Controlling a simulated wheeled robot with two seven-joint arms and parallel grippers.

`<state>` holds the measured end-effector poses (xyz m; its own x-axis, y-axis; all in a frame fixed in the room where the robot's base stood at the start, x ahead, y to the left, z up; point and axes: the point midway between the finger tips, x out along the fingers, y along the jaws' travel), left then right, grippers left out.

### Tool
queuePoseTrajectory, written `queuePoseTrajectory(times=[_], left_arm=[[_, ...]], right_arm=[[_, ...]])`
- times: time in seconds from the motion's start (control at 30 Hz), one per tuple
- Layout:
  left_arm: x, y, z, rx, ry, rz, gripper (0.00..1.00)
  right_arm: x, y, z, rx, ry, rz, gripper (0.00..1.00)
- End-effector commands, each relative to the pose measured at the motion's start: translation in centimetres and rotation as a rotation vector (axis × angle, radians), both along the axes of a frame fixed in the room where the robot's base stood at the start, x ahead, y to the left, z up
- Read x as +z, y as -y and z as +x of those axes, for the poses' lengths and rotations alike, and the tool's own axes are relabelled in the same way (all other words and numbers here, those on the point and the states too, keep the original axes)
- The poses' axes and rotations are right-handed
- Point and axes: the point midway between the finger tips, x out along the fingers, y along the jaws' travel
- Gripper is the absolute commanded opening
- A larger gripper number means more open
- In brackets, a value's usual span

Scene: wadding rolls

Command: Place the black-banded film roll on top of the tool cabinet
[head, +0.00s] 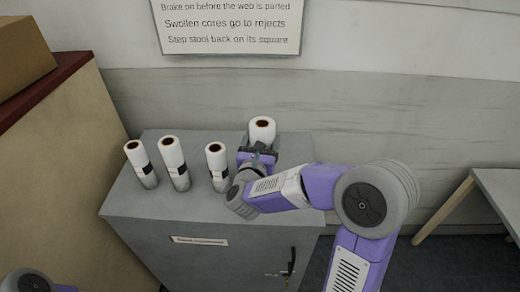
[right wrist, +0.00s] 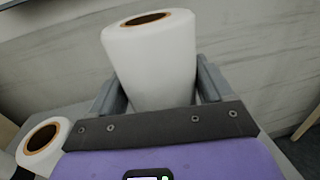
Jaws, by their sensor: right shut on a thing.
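My right gripper (head: 260,150) is shut on a white film roll (head: 262,129) with a brown core, upright at the back right of the grey cabinet (head: 200,228). It also shows in the right wrist view (right wrist: 155,65), between the two fingers (right wrist: 160,92). Its lower part is hidden, so I cannot tell whether it has a black band or touches the cabinet top. Three other white rolls with dark bands stand on the cabinet: a left one (head: 136,156), a middle one (head: 172,153) and a right one (head: 215,158). My left gripper is out of view.
A cardboard box (head: 22,52) sits on a red-topped tan unit (head: 62,140) at the left. A wall sign (head: 228,22) hangs behind. A grey table (head: 500,195) stands at the right. The cabinet's front left top is clear.

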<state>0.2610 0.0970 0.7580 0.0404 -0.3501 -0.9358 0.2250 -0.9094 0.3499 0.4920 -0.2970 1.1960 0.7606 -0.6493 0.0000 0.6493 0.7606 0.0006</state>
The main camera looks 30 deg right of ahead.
Motion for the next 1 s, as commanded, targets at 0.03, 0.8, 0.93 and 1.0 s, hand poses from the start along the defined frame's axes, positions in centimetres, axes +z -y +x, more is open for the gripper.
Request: queuePoseTrajectory(times=[0.03,0.8,0.93,1.0], left_arm=[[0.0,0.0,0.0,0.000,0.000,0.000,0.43],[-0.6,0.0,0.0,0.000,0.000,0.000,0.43],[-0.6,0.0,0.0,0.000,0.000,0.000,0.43],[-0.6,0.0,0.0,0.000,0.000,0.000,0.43]], right_arm=[[-0.5,0.0,0.0,-0.001,0.002,-0.001,0.00],[-3.4,0.0,0.0,0.001,-0.001,0.001,1.00],[-3.4,0.0,0.0,0.000,-0.001,0.001,1.00],[-3.4,0.0,0.0,0.000,-0.001,0.001,1.00]])
